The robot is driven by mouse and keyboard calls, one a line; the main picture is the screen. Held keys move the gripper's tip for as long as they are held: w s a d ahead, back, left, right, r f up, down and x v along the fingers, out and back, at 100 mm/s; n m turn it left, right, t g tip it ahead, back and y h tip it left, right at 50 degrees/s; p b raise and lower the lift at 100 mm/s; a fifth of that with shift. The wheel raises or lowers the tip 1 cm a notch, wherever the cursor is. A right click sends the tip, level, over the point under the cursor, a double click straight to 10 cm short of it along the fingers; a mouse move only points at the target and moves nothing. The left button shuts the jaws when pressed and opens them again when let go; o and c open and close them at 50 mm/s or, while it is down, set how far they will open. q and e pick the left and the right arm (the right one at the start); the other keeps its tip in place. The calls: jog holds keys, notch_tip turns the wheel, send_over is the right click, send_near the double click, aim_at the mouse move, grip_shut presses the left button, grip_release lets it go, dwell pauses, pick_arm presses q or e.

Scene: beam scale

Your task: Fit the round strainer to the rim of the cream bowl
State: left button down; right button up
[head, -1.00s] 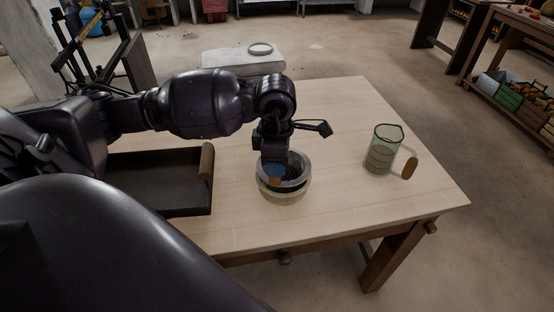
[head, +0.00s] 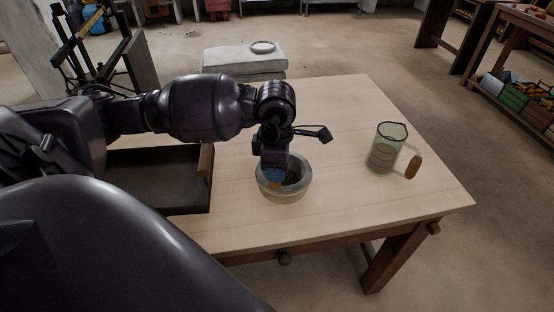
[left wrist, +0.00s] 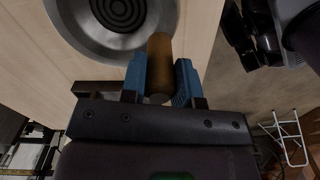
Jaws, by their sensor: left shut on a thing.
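The cream bowl (head: 284,197) stands upright on the wooden table. The round strainer (head: 301,184), a grey metal ring with a dark centre, sits level at the bowl's rim, with no gap visible between them from here. In the left wrist view the strainer (left wrist: 88,37) shows a wide metal rim and dark concentric rings. My left gripper (head: 274,178) is at the near left side of the strainer. Its blue fingers (left wrist: 160,82) are shut on the strainer's brown wooden handle. The gripper hides part of the rim. My right gripper is not in view.
A glass jug (head: 385,150) with measuring marks and a wooden handle stands to the right on the table. A dark tray (head: 165,212) with a wooden grip lies left, partly under my arm. The table (head: 340,215) between bowl and jug is clear.

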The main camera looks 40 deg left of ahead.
pick_arm(q)
jog(key=shift+f, duration=0.35)
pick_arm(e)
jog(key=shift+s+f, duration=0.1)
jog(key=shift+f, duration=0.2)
pick_arm(q)
jog(key=c, duration=0.8)
grip_release()
notch_tip(320, 180, up, 4)
jog(key=shift+f, duration=0.15)
notch_tip(320, 180, up, 6)
jog(key=shift+f+p, duration=0.15)
jog(key=shift+p, duration=0.3)
jog(key=shift+r, duration=0.75)
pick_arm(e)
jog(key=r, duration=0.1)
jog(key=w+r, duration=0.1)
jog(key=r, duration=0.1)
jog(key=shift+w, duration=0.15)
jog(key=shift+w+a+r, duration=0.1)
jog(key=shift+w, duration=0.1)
